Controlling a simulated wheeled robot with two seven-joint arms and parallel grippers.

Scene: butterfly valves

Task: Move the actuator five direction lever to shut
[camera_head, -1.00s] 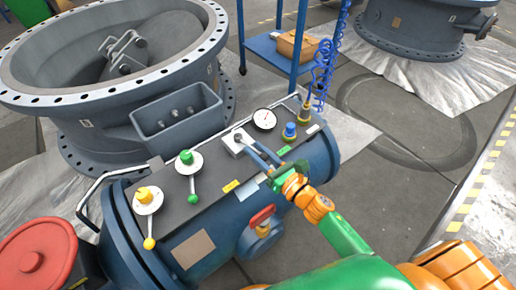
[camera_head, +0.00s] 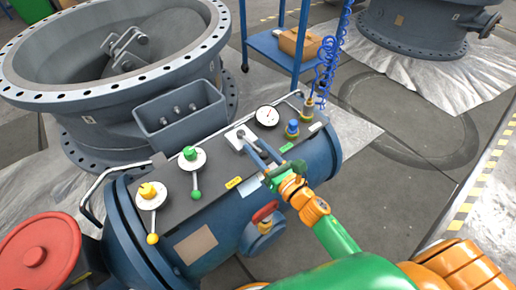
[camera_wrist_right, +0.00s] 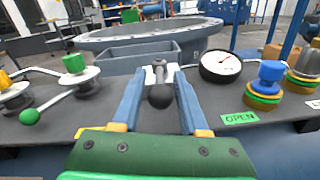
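The direction lever (camera_wrist_right: 160,95) has a dark round knob on a short grey arm, rising from a white plate (camera_head: 237,136) on the dark top of a blue actuator (camera_head: 220,228). My right gripper (camera_wrist_right: 159,78) has its two blue fingers on either side of the knob in the right wrist view, with a small gap on each side. It is open around the lever. In the head view this gripper (camera_head: 251,143) covers most of the lever. A green OPEN label (camera_wrist_right: 239,118) lies to its right. A yellow label (camera_head: 234,183), too small to read, lies to its left. My left gripper is not in view.
A green-knobbed lever (camera_head: 193,160) and a yellow-knobbed lever (camera_head: 150,197) stand left on the panel. A gauge (camera_head: 267,115) and a blue knob (camera_head: 292,128) stand right. A large grey valve (camera_head: 120,70) is behind. A red handwheel (camera_head: 38,257) is at lower left.

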